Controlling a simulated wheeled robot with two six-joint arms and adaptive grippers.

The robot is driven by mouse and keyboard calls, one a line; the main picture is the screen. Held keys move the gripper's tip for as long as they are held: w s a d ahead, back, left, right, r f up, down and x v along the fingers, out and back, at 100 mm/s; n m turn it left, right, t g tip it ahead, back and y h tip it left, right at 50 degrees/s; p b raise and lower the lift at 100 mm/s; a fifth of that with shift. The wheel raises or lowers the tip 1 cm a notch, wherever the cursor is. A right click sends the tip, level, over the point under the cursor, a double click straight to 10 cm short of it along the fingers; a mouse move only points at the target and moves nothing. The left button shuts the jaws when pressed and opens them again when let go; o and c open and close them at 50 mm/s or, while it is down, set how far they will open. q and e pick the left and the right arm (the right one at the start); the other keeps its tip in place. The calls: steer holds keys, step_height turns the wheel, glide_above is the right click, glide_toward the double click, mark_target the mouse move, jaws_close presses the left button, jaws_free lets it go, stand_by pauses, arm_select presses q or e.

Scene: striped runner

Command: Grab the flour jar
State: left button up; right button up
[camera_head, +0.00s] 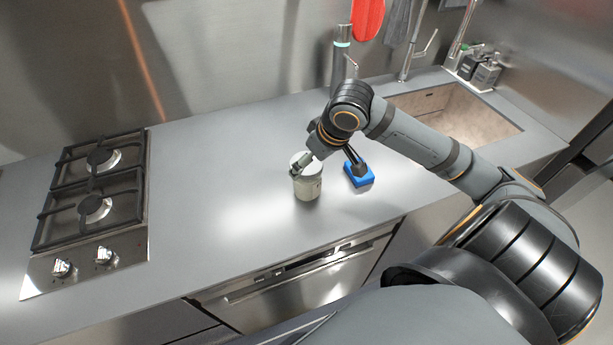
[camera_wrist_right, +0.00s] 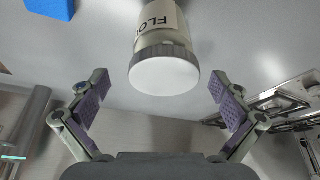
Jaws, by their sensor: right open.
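The flour jar (camera_head: 308,188) is a pale cylinder with a white lid, upright on the grey counter in the head view. In the right wrist view the jar (camera_wrist_right: 162,22) has a label with the letters "FLO" partly visible, and its white lid faces the camera. My right gripper (camera_head: 331,165) is at the jar's upper part, its fingers spread. In the right wrist view the open gripper (camera_wrist_right: 160,88) has one finger on each side of the lid, with gaps between. My left gripper is not in view.
A blue block-like object (camera_head: 359,175) lies just right of the jar; it also shows in the right wrist view (camera_wrist_right: 50,8). A gas hob (camera_head: 95,205) is at left, a sink (camera_head: 455,118) at back right. The counter between hob and jar is clear.

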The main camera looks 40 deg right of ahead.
steer(key=x, duration=0.5)
steer(key=shift+s+a, duration=0.15)
steer(key=shift+a, duration=0.1)
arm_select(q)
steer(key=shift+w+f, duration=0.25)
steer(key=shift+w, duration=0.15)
arm_select(e)
steer(key=c, duration=1.8)
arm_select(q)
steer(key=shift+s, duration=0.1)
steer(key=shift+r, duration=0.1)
arm_select(e)
steer(key=shift+r, duration=0.15)
